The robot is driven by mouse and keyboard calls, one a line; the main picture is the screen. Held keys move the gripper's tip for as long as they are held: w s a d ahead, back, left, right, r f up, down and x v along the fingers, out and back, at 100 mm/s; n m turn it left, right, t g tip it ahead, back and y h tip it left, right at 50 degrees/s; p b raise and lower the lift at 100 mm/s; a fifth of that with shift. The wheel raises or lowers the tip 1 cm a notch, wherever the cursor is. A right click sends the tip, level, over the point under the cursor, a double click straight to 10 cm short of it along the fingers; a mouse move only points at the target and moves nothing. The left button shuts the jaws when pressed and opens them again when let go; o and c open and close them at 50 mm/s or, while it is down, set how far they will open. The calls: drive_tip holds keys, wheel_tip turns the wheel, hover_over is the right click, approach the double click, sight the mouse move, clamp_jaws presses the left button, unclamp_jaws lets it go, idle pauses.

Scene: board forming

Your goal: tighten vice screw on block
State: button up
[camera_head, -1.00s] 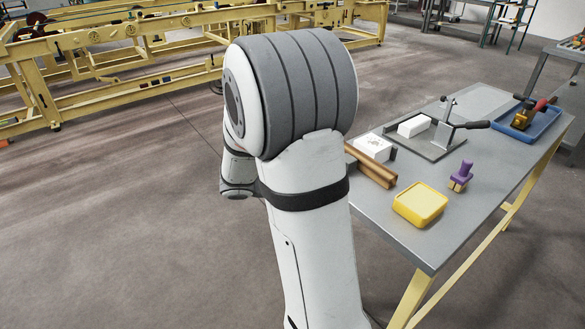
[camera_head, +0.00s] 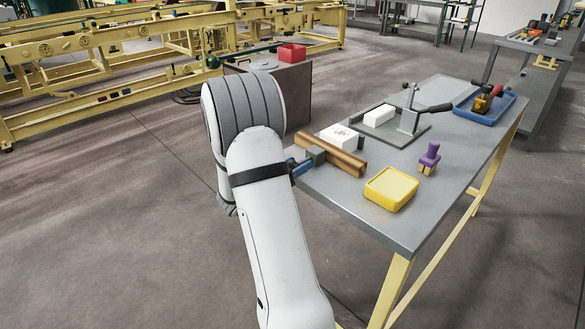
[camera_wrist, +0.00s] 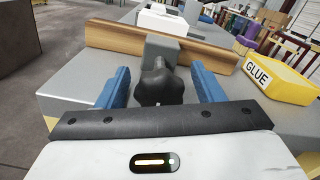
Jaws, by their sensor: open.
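The vice shows in the wrist view as a grey metal body (camera_wrist: 176,50) with a black lobed screw knob (camera_wrist: 160,82) facing me. My gripper (camera_wrist: 162,78) is open, with its blue fingers on either side of the knob and a gap visible at each side. A brown wooden bar (camera_wrist: 105,37) lies across behind the knob, at the vice. A white block (camera_wrist: 162,20) sits beyond the bar; in the head view it is the marked white block (camera_head: 341,137) beside the wooden bar (camera_head: 330,153). My arm hides part of the gripper in the head view.
On the grey table (camera_head: 345,205) are a yellow glue box (camera_head: 391,188), a purple stamp-like tool (camera_head: 429,158), a lever press (camera_head: 409,115) with a white block (camera_head: 379,115), and a blue tray (camera_head: 484,106) with tools. A red box (camera_head: 292,53) stands on a cabinet behind my arm.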

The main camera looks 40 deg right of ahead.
drive_tip(key=shift+d, duration=0.25)
drive_tip(key=c, duration=0.9)
drive_tip(key=shift+w+a, duration=0.1)
drive_tip(key=shift+a, duration=0.6)
drive_tip(key=shift+c, duration=0.3)
drive_tip(key=shift+d+r, duration=0.1)
drive_tip(key=shift+d, duration=0.2)
drive_tip(key=shift+d+m+b, duration=0.3)
drive_tip(key=shift+d, duration=0.05)
drive_tip(key=m+b, duration=0.4)
drive_tip(key=shift+s+f, duration=0.25)
drive_tip(key=m+b, duration=0.3)
drive_tip(key=shift+r, duration=0.1)
drive_tip(key=shift+s+m, duration=0.1)
drive_tip(key=shift+m, duration=0.2)
